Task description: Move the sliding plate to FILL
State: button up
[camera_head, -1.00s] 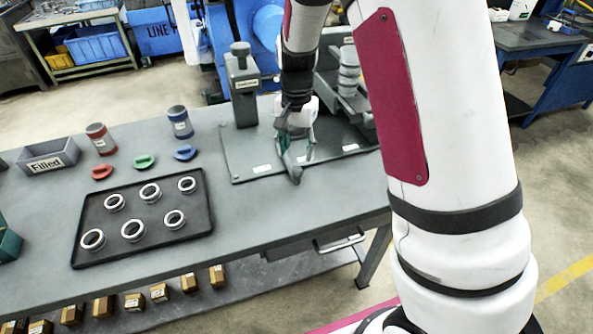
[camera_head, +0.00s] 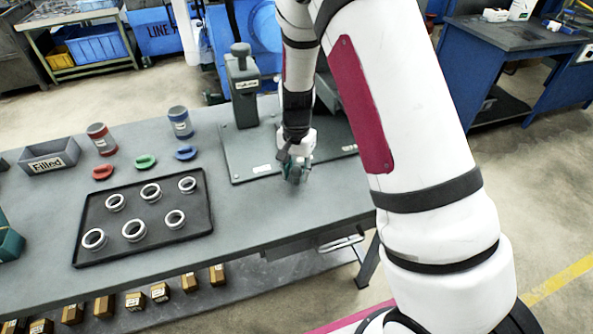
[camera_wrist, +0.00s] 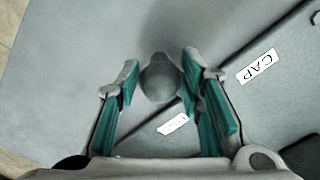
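The ring grinder's grey base plate (camera_head: 240,158) lies on the workbench, with small white labels on it. In the wrist view a label reading CAP (camera_wrist: 257,66) is at the right, and a smaller label (camera_wrist: 172,124), hard to read, is between the fingers. A round grey knob (camera_wrist: 158,78), which looks like a handle end, sits between the fingertips. My gripper (camera_head: 295,170) is low at the plate's front edge. In the wrist view my gripper (camera_wrist: 160,82) has its teal-padded fingers apart on either side of the knob. The sliding plate itself is not clearly distinguishable.
A grey post (camera_head: 242,88) stands at the plate's back left; my arm hides much of the right side. A black tray (camera_head: 90,205) with several metal rings lies left. Red (camera_head: 101,139) and blue (camera_head: 180,122) cups and a Filled bin (camera_head: 49,157) stand behind it.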

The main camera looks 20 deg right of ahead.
grip_shut()
jog(key=d+b, duration=0.1)
jog(key=d, duration=1.1)
jog(key=shift+b, duration=0.4)
jog(key=shift+r, duration=0.1)
jog(key=shift+w, duration=0.1)
jog(key=o, duration=0.6)
grip_release()
